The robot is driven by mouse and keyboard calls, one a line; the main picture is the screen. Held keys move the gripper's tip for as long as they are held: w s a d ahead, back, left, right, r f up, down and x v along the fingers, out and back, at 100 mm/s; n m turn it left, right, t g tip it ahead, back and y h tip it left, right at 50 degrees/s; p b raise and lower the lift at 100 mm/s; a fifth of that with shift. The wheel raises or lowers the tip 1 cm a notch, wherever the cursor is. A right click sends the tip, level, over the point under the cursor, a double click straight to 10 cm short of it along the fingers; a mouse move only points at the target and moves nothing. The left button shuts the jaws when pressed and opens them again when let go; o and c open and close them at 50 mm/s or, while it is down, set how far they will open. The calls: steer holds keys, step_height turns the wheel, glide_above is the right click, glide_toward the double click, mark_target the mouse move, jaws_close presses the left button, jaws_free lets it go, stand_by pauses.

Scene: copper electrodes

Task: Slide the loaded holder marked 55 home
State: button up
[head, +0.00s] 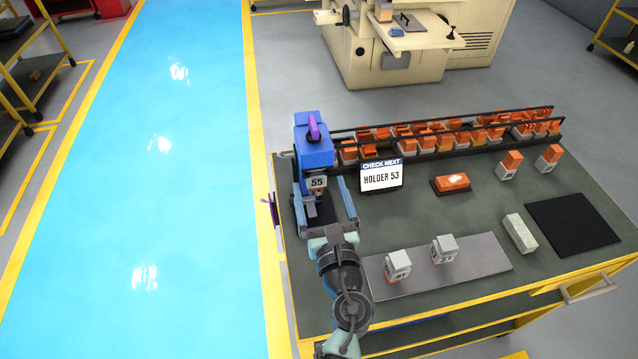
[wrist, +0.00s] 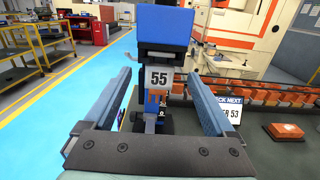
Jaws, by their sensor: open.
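The holder marked 55 (head: 317,183) sits at the front of the blue station (head: 313,150) at the table's left end. In the wrist view my gripper's fingers (wrist: 158,92) flank the holder with a gap on both sides. Whether the holder is fully seated in the station cannot be told.
A "CHECK NEXT HOLDER 53" sign (head: 381,175) stands just right of the station. A rack (head: 455,150) of copper electrodes runs along the back. Two holders (head: 397,262) stand on a grey plate (head: 490,253). A copper block (head: 453,181), pale block (head: 520,232) and black mat (head: 572,222) lie further right.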

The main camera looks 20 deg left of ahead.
steer(key=shift+v, duration=1.6)
steer(key=b+v, duration=0.2)
steer(key=v, duration=1.1)
